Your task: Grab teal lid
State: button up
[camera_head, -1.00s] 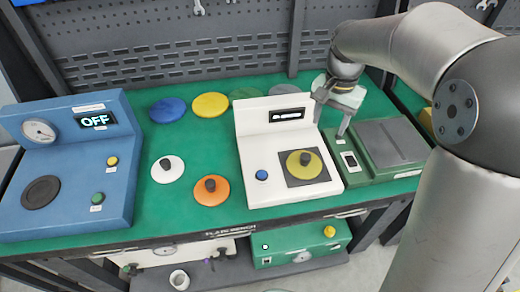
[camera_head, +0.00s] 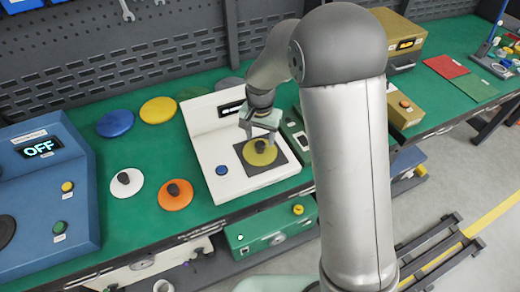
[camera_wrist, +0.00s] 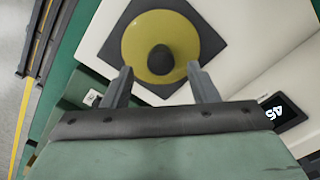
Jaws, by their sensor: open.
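I see no lid that is clearly teal. An olive-yellow round lid with a black knob (camera_head: 260,153) lies on the dark square pad of the white device (camera_head: 215,165). My gripper (camera_head: 261,138) is over this lid, fingers pointing down. In the wrist view the lid (camera_wrist: 140,45) fills the top middle. My open gripper (camera_wrist: 159,71) has one fingertip to each side of the knob's near edge. The fingers hold nothing; I cannot tell their exact height above the lid.
A white lid (camera_head: 126,184) and an orange lid (camera_head: 175,194) lie left of the white device. Blue (camera_head: 115,123) and yellow (camera_head: 158,110) discs lie behind them. A green disc (camera_head: 188,94) is partly hidden. The blue device (camera_head: 40,190) reads OFF.

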aim_at(260, 144)
jog(key=shift+f+p, duration=0.55)
jog(key=shift+f, duration=1.75)
jog(key=shift+c, duration=0.3)
grip_shut()
jog(key=shift+r, duration=0.1)
